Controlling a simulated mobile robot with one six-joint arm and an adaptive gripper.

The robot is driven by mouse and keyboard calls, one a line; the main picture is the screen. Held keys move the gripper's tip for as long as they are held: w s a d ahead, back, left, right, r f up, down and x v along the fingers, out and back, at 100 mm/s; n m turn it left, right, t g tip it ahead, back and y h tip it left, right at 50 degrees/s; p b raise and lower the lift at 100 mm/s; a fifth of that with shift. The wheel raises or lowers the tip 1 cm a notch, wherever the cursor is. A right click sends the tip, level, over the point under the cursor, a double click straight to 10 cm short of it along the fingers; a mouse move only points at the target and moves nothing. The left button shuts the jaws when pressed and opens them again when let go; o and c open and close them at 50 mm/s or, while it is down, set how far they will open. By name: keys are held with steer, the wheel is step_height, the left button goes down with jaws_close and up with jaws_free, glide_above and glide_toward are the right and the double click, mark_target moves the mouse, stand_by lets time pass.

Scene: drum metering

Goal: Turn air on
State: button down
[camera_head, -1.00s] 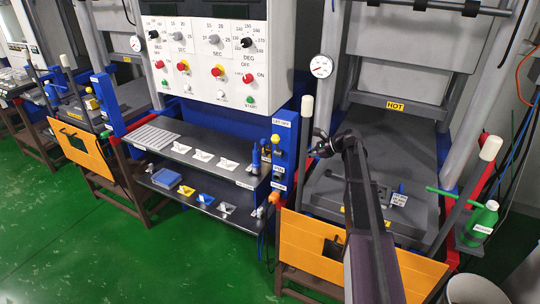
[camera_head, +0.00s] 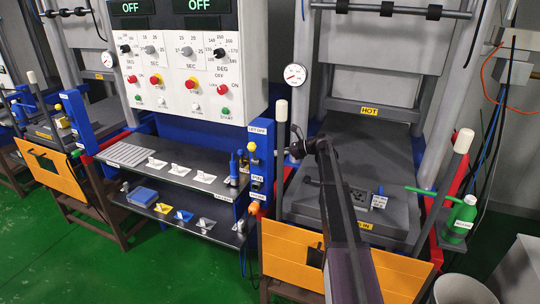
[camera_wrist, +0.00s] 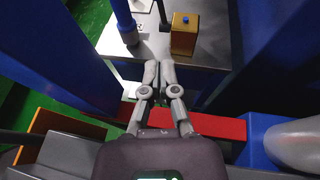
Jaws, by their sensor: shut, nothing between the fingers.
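My gripper (camera_head: 297,148) is at the left end of my dark arm, in front of the right-hand press and right of the blue post (camera_head: 258,165) with small labels. In the wrist view my gripper (camera_wrist: 160,72) has its two grey fingers together and empty, pointing at a grey shelf top. A brass-coloured block with a blue button (camera_wrist: 184,34) stands there, just beyond and right of the fingertips, apart from them. A small yellow knob (camera_head: 252,147) shows on the post in the head view. The labels are too small to read surely, and I cannot tell which part is the air control.
A white control panel (camera_head: 180,70) with red and green buttons is left, its displays reading OFF. Shelves (camera_head: 200,182) below hold small parts and blue bottles (camera_head: 234,168). In the wrist view, blue posts flank the gripper and a red bar (camera_wrist: 215,128) lies below it.

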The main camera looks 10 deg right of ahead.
steer(key=r+b+x, duration=0.1)
steer(key=b+x, duration=0.2)
steer(key=x, duration=1)
steer(key=shift+a, duration=0.35)
steer(key=shift+w+r, duration=0.1)
